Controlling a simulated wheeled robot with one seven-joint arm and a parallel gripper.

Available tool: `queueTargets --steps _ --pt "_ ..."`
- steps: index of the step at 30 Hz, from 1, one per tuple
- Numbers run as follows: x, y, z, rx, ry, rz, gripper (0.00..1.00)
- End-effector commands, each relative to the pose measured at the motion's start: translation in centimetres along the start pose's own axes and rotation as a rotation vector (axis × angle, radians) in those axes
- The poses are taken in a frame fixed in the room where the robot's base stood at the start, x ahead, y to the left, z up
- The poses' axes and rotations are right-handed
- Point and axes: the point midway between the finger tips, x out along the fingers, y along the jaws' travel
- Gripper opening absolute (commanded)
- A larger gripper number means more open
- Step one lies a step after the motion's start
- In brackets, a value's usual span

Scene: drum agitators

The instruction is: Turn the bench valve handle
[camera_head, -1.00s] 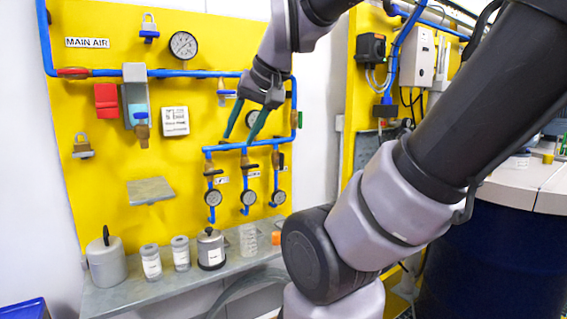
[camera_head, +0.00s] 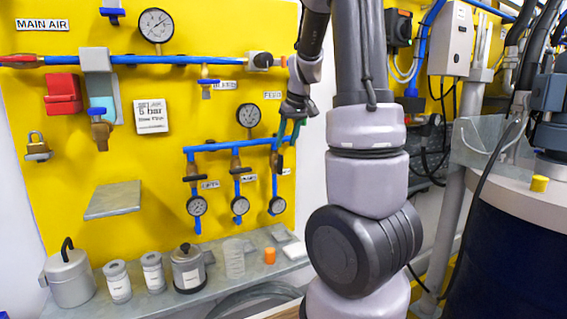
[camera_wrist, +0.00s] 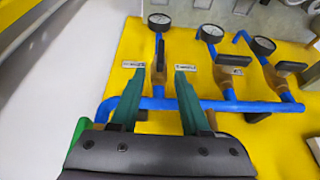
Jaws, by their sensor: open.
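Three small valves with brown bodies and dark handles hang in a row from a blue manifold pipe (camera_head: 222,146), each above a round gauge. Their small labels are too blurred to tell which is the bench valve. The rightmost valve (camera_head: 277,165) in the head view appears as the leftmost valve (camera_wrist: 159,72) in the wrist view, its handle (camera_wrist: 161,50) in line with its outlet. My gripper (camera_head: 291,133) is at the manifold's right end. In the wrist view its green fingers (camera_wrist: 158,95) are open, one on each side of that valve, with nothing held. Contact cannot be told.
A grey shelf (camera_head: 225,275) below carries several canisters and jars, and an orange piece (camera_head: 270,256). A slanted metal plate (camera_head: 113,200) sticks out from the yellow panel. A dark blue drum (camera_head: 510,265) stands at the right. White wall beside the panel is clear.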

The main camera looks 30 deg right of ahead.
Motion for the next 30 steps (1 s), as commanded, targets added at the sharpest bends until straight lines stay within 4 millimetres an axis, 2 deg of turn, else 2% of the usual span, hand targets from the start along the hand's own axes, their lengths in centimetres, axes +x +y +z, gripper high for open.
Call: queueTargets --steps 6,13,18,27,28,30 --pt "4.2 0.0 0.2 0.005 -0.007 0.000 0.46" --pt "8.0 0.0 0.2 0.003 -0.004 0.000 0.46" --pt "9.3 0.0 0.1 0.004 -0.002 0.000 0.46" --pt "9.6 0.0 0.1 0.004 0.000 0.000 0.46" --pt "9.6 0.0 0.1 0.004 0.000 0.000 0.42" --pt "9.6 0.0 0.1 0.004 0.000 0.000 0.16"
